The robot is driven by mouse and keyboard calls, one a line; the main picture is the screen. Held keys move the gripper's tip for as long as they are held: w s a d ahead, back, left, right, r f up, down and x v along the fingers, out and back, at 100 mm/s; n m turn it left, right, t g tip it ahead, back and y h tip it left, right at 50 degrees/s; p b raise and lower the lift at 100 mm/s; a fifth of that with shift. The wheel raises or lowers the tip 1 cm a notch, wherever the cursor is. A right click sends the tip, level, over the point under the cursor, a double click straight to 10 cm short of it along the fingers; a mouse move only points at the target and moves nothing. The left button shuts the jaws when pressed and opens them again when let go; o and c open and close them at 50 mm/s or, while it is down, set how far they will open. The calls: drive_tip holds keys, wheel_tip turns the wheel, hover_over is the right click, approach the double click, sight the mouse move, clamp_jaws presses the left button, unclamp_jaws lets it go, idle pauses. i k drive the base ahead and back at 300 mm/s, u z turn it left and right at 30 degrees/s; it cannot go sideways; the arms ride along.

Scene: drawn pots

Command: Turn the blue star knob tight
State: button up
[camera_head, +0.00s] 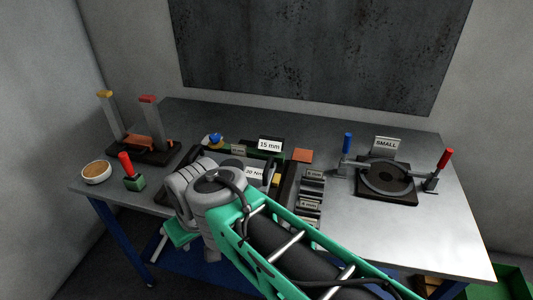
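A small blue knob (215,138) on a pale base shows at the back middle-left of the grey workbench; it is too small to make out its star shape. It is left of the label reading "15 mm" (269,145). My arm comes in from the lower right, and its grey wrist is at the bench's front edge, in front of the blue knob and apart from it in the picture. My gripper's fingers are hidden behind or below the wrist, so I cannot see whether they hold anything.
Left are a white bowl (96,172), a red-handled green block (134,180) and a stand with two uprights (153,125). Right are a round fixture (386,178) labelled SMALL, a blue handle (347,142) and a red handle (445,158). A slotted rack (311,190) stands mid-bench. The right front is clear.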

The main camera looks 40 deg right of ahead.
sight(215, 142)
drive_tip(key=z, duration=1.9)
drive_tip(key=k, duration=0.7)
drive_tip(key=u, duration=0.7)
drive_tip(key=i, duration=1)
